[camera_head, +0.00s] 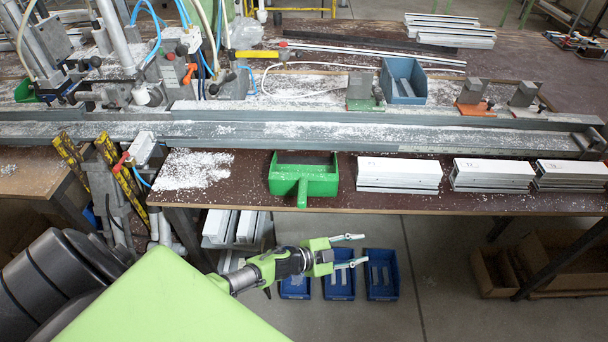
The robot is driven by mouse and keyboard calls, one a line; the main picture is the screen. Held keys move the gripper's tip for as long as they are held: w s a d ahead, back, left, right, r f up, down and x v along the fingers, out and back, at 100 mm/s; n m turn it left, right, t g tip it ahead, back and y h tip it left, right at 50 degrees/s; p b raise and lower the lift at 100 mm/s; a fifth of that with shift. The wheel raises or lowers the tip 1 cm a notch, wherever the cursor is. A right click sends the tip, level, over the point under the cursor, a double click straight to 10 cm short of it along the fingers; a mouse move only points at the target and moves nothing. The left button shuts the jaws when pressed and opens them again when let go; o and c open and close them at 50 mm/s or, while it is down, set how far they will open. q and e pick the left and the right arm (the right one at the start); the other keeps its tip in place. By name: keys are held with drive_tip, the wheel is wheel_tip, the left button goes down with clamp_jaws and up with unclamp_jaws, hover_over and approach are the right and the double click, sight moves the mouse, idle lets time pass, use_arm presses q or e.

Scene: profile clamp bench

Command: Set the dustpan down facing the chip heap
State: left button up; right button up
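The green dustpan (318,186) rests on the front part of the brown bench. Its handle points toward me, over the front edge, and its dark opening seems to face the back rail. The white chip heap (195,168) lies spread on the bench to the left of the dustpan, with a bare gap between them. My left gripper (365,249) is in front of the bench edge, to the lower right of the dustpan and apart from it. Its two fingers are spread, with nothing between them. My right gripper is not in view.
White profile stacks (399,173) stand on the bench right of the dustpan. A long chip-strewn metal rail (400,137) runs behind it. Blue bins (381,274) sit below, beyond my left gripper. A yellow-black striped post (72,158) stands left of the heap.

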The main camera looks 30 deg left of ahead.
use_arm(q)
drive_tip(key=d+r+m+g+h+p, duration=0.1)
drive_tip(key=d+r+m+g+h, duration=0.2)
drive_tip(key=r, duration=0.4)
drive_tip(key=s+d+r+m+g+p, duration=0.1)
drive_tip(key=d+r+m+g, duration=0.15)
drive_tip(key=r+m, duration=0.3)
drive_tip(key=d+r+m+g+h+p, duration=0.1)
drive_tip(key=d+r+m+h, duration=0.2)
drive_tip(key=r, duration=0.4)
drive_tip(key=s+a+r+m+g+y+p, duration=0.1)
drive_tip(key=a+r+y, duration=0.1)
drive_tip(key=a+y, duration=0.3)
drive_tip(key=s+a+r+m+g+y+p, duration=0.1)
drive_tip(key=a+y, duration=0.4)
drive_tip(key=a, duration=0.6)
drive_tip(key=s+a+r+m+g+y+p, duration=0.1)
drive_tip(key=a+r+y, duration=0.3)
drive_tip(key=a, duration=0.4)
drive_tip(key=shift+s+a+r+m+y, duration=0.15)
drive_tip(key=shift+s+r+m+y, duration=0.25)
drive_tip(key=shift+m, duration=0.45)
drive_tip(key=shift+f, duration=0.1)
